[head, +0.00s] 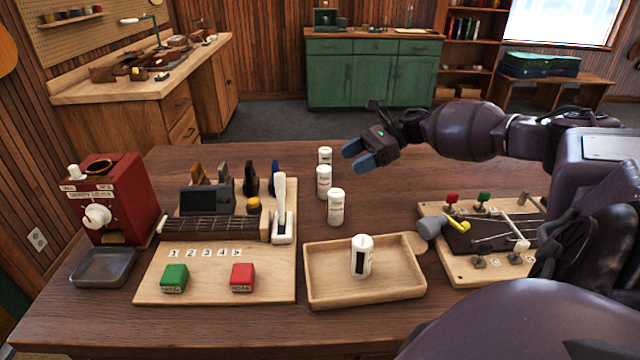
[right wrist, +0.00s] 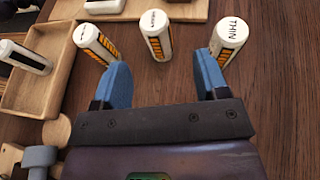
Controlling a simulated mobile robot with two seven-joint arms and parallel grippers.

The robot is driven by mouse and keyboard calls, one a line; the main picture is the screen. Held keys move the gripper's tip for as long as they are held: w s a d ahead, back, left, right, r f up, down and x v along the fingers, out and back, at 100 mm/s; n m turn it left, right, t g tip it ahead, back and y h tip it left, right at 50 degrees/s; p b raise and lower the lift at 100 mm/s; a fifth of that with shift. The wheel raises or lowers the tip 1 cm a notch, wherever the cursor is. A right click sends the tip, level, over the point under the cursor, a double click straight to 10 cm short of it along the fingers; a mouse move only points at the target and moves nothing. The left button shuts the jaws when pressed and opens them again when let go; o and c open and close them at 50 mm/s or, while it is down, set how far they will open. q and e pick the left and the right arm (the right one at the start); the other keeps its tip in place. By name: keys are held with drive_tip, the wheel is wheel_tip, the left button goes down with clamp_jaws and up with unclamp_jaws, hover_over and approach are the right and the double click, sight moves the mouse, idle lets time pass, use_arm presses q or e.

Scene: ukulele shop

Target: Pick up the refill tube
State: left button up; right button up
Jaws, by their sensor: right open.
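Three white tubes with dark print stand upright in a row on the wooden table: a far one (head: 325,156), a middle one (head: 323,182) and a near one (head: 336,207). A fourth white tube (head: 361,257) is in the wooden tray (head: 310,284). In the right wrist view the far tube (right wrist: 229,40) reads "THIN"; the middle (right wrist: 156,36) and near (right wrist: 98,43) labels are too small to read surely. My right gripper (head: 356,156) is open and empty, right of the row. In its wrist view (right wrist: 160,68), the middle tube shows beyond the gap between the blue fingers. My left gripper is out of view.
Left of the tray is a wooden board (head: 215,290) with a guitar neck and green and red blocks. A red machine (head: 110,195) stands far left. Another board (head: 460,270) with knobs and a hammer-like tool lies right of the tray. Bare table surrounds the row's right side.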

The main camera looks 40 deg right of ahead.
sight(324, 177)
drive_tip(key=x, duration=0.4)
drive_tip(key=shift+a, duration=0.1)
drive_tip(key=shift+f+p+x, duration=0.2)
drive_tip(key=shift+p+x, duration=0.15)
drive_tip(key=shift+x, duration=2)
drive_tip(key=shift+s, duration=0.2)
drive_tip(key=c, duration=0.9)
drive_tip(key=shift+c, duration=0.5)
